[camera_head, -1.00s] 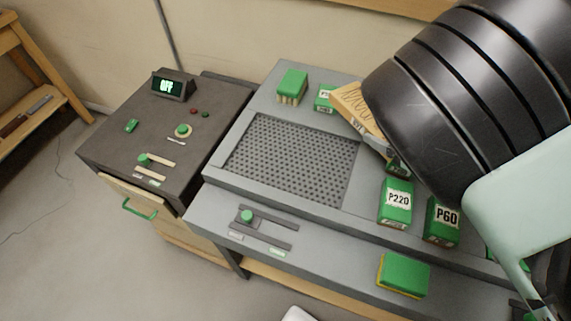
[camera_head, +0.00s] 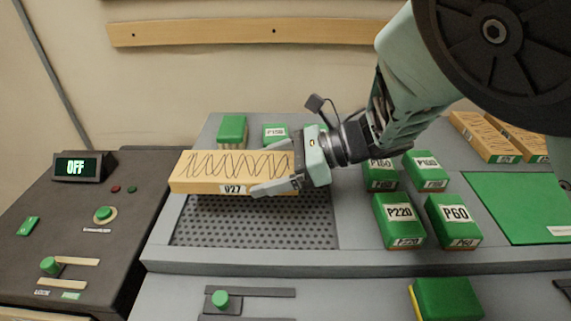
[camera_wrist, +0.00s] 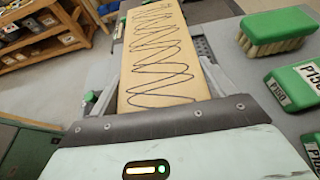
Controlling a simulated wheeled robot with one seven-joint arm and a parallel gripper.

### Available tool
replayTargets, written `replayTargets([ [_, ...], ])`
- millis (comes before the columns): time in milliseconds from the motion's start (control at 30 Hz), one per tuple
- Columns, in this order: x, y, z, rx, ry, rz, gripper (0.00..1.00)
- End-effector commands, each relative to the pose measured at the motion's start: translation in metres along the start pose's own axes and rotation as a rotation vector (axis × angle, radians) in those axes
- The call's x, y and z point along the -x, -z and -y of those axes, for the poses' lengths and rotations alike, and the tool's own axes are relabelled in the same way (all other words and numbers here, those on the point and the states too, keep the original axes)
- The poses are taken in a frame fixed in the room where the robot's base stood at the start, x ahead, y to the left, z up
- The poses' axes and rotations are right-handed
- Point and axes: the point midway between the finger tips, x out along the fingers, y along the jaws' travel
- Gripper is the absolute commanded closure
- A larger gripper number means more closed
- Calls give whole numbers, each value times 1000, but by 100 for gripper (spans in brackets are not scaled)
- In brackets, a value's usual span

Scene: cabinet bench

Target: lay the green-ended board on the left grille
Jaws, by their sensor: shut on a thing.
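A wooden board (camera_head: 225,165) with a dark scribbled line on top and a white 027 label is held over the perforated grille (camera_head: 255,232) on the bench. In the wrist view the board (camera_wrist: 155,60) runs straight out from my gripper. My gripper (camera_head: 278,178) is shut on the board's right end, with fingers on its sides. The board looks roughly level and above the grille; I cannot tell the gap exactly. No green end shows on the board; the end in my gripper is hidden.
Right of the grille stand green sanding blocks, including P220 (camera_head: 398,220) and P60 (camera_head: 453,220). A brush (camera_head: 232,130) and a P150 block (camera_head: 275,133) stand behind it. More boards (camera_head: 488,137) and a green mat (camera_head: 520,205) lie at the right. A control cabinet (camera_head: 125,215) is at the left.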

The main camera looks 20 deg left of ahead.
Motion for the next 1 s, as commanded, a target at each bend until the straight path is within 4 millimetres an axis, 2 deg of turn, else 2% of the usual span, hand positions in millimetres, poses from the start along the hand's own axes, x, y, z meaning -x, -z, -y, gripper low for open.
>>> replayTargets([
  [100,-8,20,0,-3,0,-1,50],
  [267,-14,33,0,-2,1,1,50],
  [500,-26,64,0,-3,1,0,50],
  [967,-30,73,0,-1,2,3,50],
  [1000,-30,73,0,-2,2,1,10],
])
